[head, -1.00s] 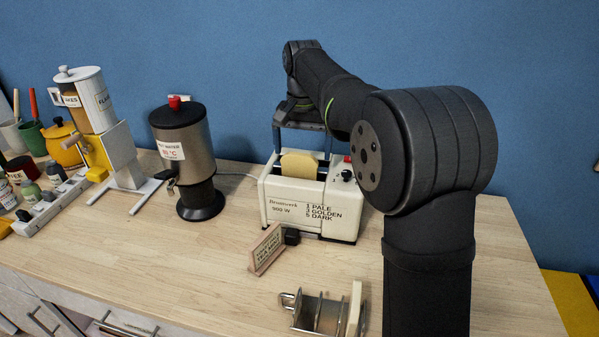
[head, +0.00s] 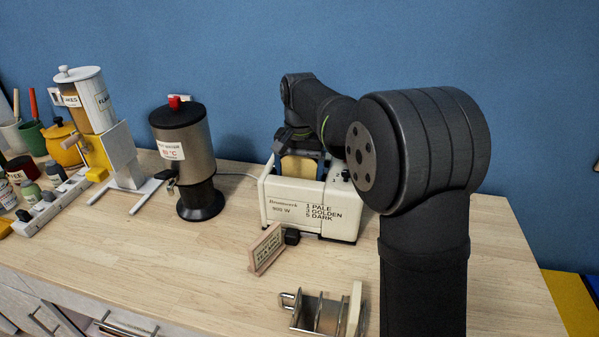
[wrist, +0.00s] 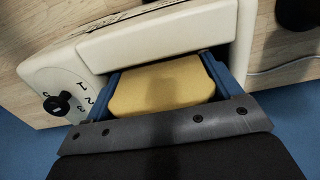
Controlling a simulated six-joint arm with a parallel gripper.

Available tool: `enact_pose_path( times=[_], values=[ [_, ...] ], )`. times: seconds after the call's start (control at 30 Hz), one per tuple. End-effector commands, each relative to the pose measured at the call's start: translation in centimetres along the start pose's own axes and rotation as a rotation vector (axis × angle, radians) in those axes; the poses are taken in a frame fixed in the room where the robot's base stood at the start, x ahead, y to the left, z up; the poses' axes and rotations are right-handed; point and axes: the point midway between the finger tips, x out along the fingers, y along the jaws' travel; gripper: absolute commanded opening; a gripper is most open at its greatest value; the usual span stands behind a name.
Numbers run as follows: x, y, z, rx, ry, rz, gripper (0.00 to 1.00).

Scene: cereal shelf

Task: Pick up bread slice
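The yellow-tan bread slice (head: 298,168) stands upright in the slot of the cream toaster (head: 287,205), its upper part showing above the top. It also shows in the wrist view (wrist: 163,86), with its lower part hidden in the slot. My gripper (wrist: 165,68) is down at the toaster, with one blue finger at each side edge of the slice. The fingers are spread apart and look open; only narrow gaps, if any, show beside the slice. Their tips are hidden in the slot.
A small sign (head: 265,250) and a metal rack (head: 318,312) stand in front of the toaster. A hot-water urn (head: 190,165) stands to its left, with a flakes dispenser (head: 95,110) farther left. The counter (head: 170,265) is clear at front left. A blue wall is behind.

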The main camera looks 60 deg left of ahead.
Motion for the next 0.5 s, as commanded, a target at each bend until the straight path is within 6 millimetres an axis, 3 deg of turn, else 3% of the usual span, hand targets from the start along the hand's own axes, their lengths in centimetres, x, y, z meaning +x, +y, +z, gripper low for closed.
enact_pose_path(
  times=[0.33, 0.5],
  values=[
    [-0.4, 0.0, 0.0, 0.0, 0.001, 0.0, 0.58],
    [-2.9, 0.0, -0.1, 0.0, 0.004, -0.002, 0.58]
  ],
)
